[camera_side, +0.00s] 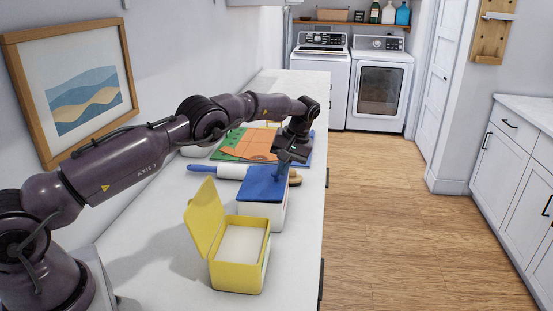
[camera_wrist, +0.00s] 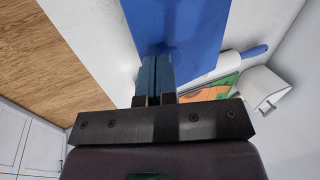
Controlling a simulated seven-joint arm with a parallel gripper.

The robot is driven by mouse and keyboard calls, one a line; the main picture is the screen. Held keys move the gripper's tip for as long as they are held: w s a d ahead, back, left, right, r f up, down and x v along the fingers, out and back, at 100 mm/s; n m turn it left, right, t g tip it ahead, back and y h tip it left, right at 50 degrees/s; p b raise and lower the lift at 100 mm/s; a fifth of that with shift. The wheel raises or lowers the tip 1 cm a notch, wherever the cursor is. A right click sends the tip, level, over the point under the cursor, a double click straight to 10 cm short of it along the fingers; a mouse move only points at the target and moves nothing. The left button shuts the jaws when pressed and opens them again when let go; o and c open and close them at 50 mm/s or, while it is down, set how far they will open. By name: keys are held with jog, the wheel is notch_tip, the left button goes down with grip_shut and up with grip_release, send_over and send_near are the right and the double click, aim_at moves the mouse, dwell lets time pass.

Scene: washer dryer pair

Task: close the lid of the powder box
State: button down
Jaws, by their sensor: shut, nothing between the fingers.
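A yellow box (camera_side: 239,273) stands at the near end of the counter with its yellow lid (camera_side: 204,218) raised on the left side. White, powder-like contents (camera_side: 243,244) show inside. Just behind it is a white box (camera_side: 271,213) with a blue lid (camera_side: 262,186) that lies flat and looks closed. The blue lid (camera_wrist: 185,22) also fills the upper middle of the wrist view. My gripper (camera_side: 282,164) is shut and empty, pointing down at the back part of the blue lid. Its fingers (camera_wrist: 156,62) are together in the wrist view; I cannot tell whether they touch the lid.
The counter (camera_side: 165,251) is clear left of the yellow box. A framed picture (camera_side: 80,90) hangs on the left wall.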

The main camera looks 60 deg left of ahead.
jog(key=shift+w+d+f, duration=0.15)
jog(key=shift+f, duration=0.3)
jog(key=shift+w+d+f, duration=0.15)
jog(key=shift+f, duration=0.4)
